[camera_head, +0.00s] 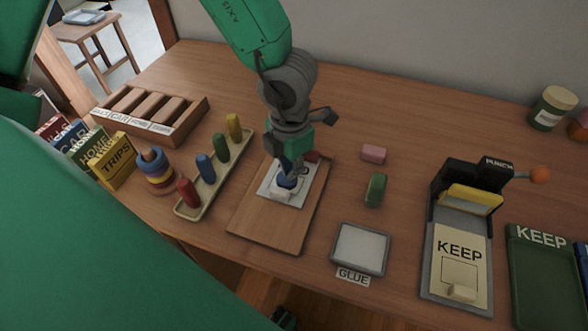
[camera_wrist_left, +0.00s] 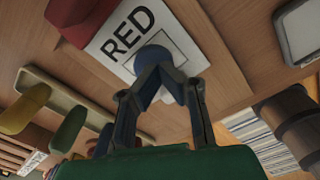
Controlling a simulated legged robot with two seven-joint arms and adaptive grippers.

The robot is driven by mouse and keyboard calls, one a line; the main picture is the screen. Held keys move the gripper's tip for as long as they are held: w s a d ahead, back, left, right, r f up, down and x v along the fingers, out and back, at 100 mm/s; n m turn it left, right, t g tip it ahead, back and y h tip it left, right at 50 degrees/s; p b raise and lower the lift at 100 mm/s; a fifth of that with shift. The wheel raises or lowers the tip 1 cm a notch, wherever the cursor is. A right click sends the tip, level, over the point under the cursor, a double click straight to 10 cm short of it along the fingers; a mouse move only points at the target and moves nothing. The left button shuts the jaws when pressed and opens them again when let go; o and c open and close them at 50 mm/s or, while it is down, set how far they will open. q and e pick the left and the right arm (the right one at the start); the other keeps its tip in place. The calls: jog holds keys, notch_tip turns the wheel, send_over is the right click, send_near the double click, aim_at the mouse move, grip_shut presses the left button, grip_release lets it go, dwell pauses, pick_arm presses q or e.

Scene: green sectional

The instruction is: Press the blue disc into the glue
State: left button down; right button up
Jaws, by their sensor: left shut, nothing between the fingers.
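The blue disc (camera_head: 287,182) lies on a white card (camera_head: 268,188) on a wooden board (camera_head: 267,229). In the left wrist view the blue disc (camera_wrist_left: 153,55) overlaps an outlined box on the card (camera_wrist_left: 112,45), which reads RED. My left gripper (camera_head: 291,172) points down over the disc. Its fingertips (camera_wrist_left: 160,72) are shut and empty, at the disc's top; I cannot tell whether they touch it. A small whitish lump (camera_head: 281,196) shows beside the disc; glue under the disc is hidden. A pale pad (camera_head: 360,248) labelled GLUE lies to the right.
A tray of coloured pegs (camera_head: 208,188) and a ring stack (camera_head: 155,172) stand left of the board. A red block (camera_head: 312,156) sits at its far edge. Pink (camera_head: 373,154) and green (camera_head: 376,190) blocks lie right. A punch (camera_head: 465,205) with a KEEP card stands further right.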

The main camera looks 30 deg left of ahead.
pick_arm(q)
jog(key=shift+a+f, duration=0.25)
jog(key=shift+a, duration=0.25)
jog(key=shift+a+f, duration=0.25)
jog(key=shift+a, duration=0.2)
jog(key=shift+d, duration=0.7)
jog(key=shift+d+f+b, duration=0.1)
jog(key=shift+d+b, duration=0.1)
jog(key=shift+b, duration=0.15)
jog(key=shift+a+f, duration=0.2)
jog(key=shift+a, duration=0.45)
pick_arm(e)
jog(key=shift+a+f, duration=0.2)
jog(key=shift+a, duration=0.4)
pick_arm(q)
jog(key=shift+d, duration=0.3)
pick_arm(e)
jog(key=shift+d, duration=0.2)
pick_arm(q)
jog(key=shift+r, duration=0.15)
